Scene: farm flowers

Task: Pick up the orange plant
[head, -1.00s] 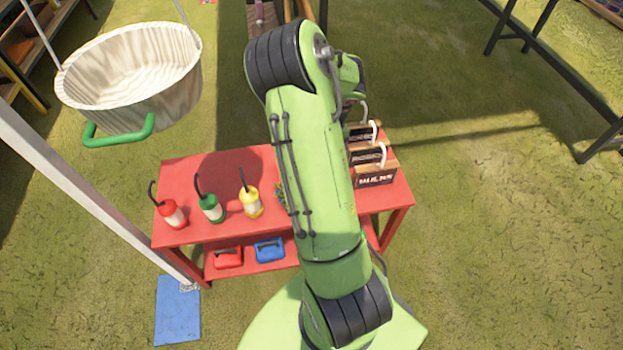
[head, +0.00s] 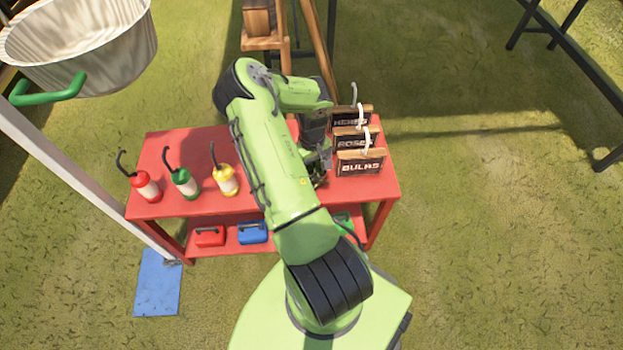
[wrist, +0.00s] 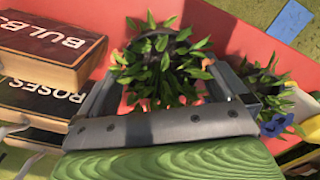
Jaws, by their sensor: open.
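A leafy green plant (wrist: 160,62) with small orange bits at its edges sits between the two fingers of my gripper (wrist: 166,75) in the wrist view. The fingers are apart, one on each side of the foliage, and I cannot tell whether they touch it. Its base is hidden. A second plant (wrist: 262,82) stands just outside the right finger, close to a blue flower (wrist: 275,126). In the head view my gripper (head: 318,168) is low over the red table (head: 225,205), and my arm hides the plants there.
Red (head: 145,188), green (head: 184,183) and yellow (head: 226,181) bottles stand on the left. A white basket (head: 85,45) hangs at upper left.

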